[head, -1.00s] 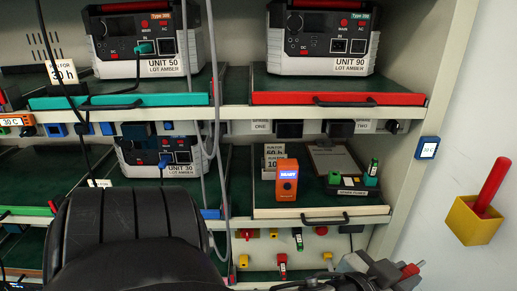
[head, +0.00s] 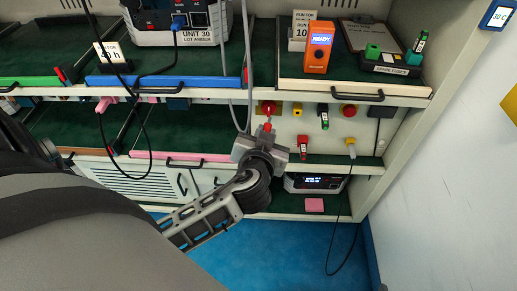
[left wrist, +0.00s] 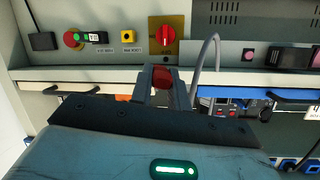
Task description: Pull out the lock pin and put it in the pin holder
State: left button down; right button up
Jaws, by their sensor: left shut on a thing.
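My left gripper (head: 264,143) is in the middle of the head view, below the red rotary switch (head: 268,107). It is shut on a small red piece (head: 267,126), apparently the lock pin, whose red end points up toward the switch. In the left wrist view, the fingers (left wrist: 160,88) close around the red piece (left wrist: 161,77); the rest of it is hidden. The red switch on its yellow plate (left wrist: 165,36) is just above it there, apparently apart from it. A yellow holder, perhaps the pin holder, shows only its edge (head: 511,104) at the right. My right gripper is not in view.
A drawer handle (head: 357,95) juts out above the switch panel. A red button (head: 349,111) and black box (head: 380,112) are farther right. Cables (head: 245,70) hang beside the switch. An orange handheld device (head: 319,46) stands on the upper shelf. Blue floor (head: 290,250) is open below.

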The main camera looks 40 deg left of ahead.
pick_arm(q)
notch_tip(320, 180, down, 19)
jog(key=g+y+b, duration=0.1)
jog(key=y+b, duration=0.2)
jog(key=b, duration=0.4)
jog(key=shift+a+f+m+g+y, duration=0.2)
jog(key=shift+a+m+g+y, duration=0.1)
jog(key=shift+a+g, duration=0.1)
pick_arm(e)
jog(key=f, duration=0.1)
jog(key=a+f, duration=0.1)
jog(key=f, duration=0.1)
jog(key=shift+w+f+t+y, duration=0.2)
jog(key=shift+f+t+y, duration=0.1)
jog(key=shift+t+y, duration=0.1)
pick_arm(q)
jog(key=w+a+b, duration=0.1)
jog(key=w+a, duration=0.1)
jog(key=w, duration=0.1)
jog(key=w+a+b, duration=0.1)
jog(key=shift+w+b, duration=0.3)
jog(key=shift+w, duration=0.1)
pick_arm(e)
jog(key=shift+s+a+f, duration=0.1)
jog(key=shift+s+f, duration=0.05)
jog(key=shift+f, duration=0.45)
pick_arm(q)
jog(key=shift+r, duration=0.1)
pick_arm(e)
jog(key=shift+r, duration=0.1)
